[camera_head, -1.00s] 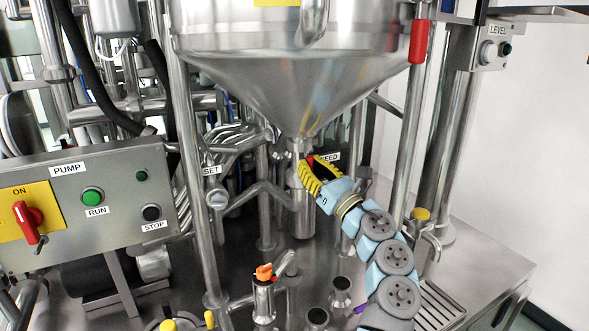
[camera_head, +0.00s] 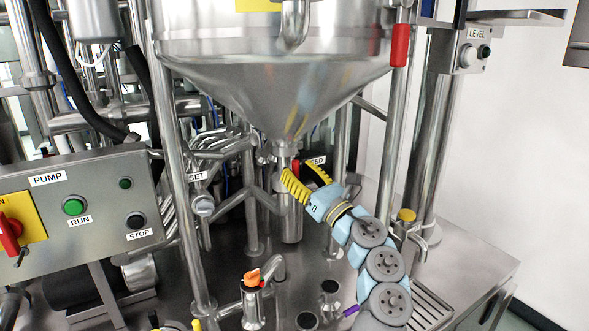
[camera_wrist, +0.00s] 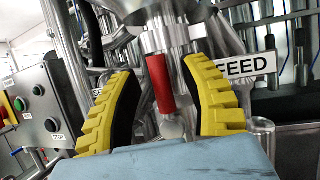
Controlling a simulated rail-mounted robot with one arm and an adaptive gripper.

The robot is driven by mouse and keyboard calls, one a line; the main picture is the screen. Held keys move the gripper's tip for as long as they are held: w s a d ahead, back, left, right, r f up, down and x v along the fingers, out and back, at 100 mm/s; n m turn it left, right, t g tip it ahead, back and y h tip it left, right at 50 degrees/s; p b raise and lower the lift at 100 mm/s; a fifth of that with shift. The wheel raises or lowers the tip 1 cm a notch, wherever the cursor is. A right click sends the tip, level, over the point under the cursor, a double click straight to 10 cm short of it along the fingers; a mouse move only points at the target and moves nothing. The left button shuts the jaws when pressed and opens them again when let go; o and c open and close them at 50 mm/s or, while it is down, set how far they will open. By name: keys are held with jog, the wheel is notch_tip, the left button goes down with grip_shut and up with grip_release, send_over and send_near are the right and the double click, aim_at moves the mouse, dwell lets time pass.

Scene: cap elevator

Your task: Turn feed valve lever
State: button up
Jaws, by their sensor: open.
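The feed valve lever has a red handle (camera_wrist: 160,84) that hangs roughly upright below the steel hopper (camera_head: 275,95), beside the FEED label (camera_wrist: 247,67). In the head view the red handle (camera_head: 296,168) shows between the yellow fingers, partly hidden. My gripper (camera_head: 302,175) is open, its two yellow ridged fingers pointing at the lever. In the wrist view my gripper (camera_wrist: 168,85) has one finger on each side of the red handle, with visible gaps. I cannot tell how deep the handle sits between the fingers.
The pump panel (camera_head: 105,215) stands at the left. A vertical steel post (camera_head: 178,180) and pipes stand left of the valve. A small orange-topped fitting (camera_head: 253,290) rises from the steel deck below. A red-sleeved post (camera_head: 400,46) stands at the right.

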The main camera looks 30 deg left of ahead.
jog(key=v, duration=1.1)
jog(key=shift+r, duration=0.1)
jog(key=shift+s+a, duration=0.1)
